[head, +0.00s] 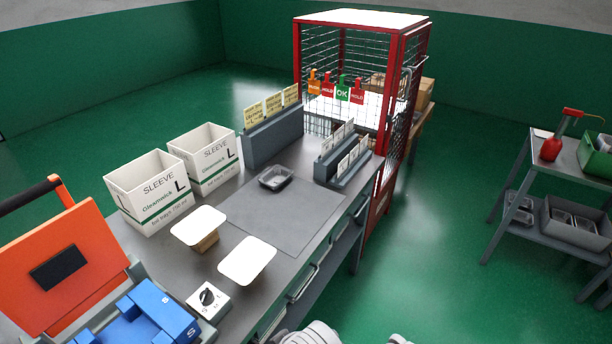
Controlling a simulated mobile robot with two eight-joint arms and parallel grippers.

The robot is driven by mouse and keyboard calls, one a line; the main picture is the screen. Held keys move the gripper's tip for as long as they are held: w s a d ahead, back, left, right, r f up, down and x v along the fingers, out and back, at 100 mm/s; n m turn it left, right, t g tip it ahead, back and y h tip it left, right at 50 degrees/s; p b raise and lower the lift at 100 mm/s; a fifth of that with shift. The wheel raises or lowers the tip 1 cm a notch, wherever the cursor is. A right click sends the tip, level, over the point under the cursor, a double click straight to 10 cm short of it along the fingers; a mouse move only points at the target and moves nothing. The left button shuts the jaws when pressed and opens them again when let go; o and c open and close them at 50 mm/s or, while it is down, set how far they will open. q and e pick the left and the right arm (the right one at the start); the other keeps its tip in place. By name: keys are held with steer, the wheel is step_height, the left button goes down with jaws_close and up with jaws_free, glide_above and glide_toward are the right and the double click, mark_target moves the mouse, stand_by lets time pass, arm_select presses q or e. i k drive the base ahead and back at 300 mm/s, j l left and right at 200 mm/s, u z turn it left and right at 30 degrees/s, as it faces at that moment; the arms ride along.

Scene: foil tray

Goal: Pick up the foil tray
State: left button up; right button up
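The foil tray (275,179) is a small, dark grey, shallow tray with a rim. It lies upright on the workbench at the far edge of the dark grey mat (267,217), in front of a grey card rack. It looks empty, though its inside is small and dark. Neither of my grippers can be seen in the head view. Only pale rounded parts, which seem to be mine, show at the bottom edge. Nothing is touching the tray.
Two white sleeve boxes (152,191) stand left of the mat. Two white-topped pads (247,261) stand at its near left. Card racks (272,137) (343,157) flank the tray's far side. A red mesh cage (336,75) stands behind. Most of the mat is clear.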

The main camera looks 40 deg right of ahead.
mark_target(277, 176)
steer(key=k+l+z, duration=0.15)
steer(key=z, duration=0.35)
steer(key=l+z, duration=0.35)
steer(key=z, duration=0.15)
steer(key=u, duration=1.5)
steer(key=z, duration=1.45)
steer(key=i+l+u, duration=0.1)
steer(key=i+l, duration=0.6)
steer(key=l, duration=0.25)
steer(key=i+l+u, duration=0.15)
steer(key=i+l, duration=0.2)
steer(key=l, duration=0.1)
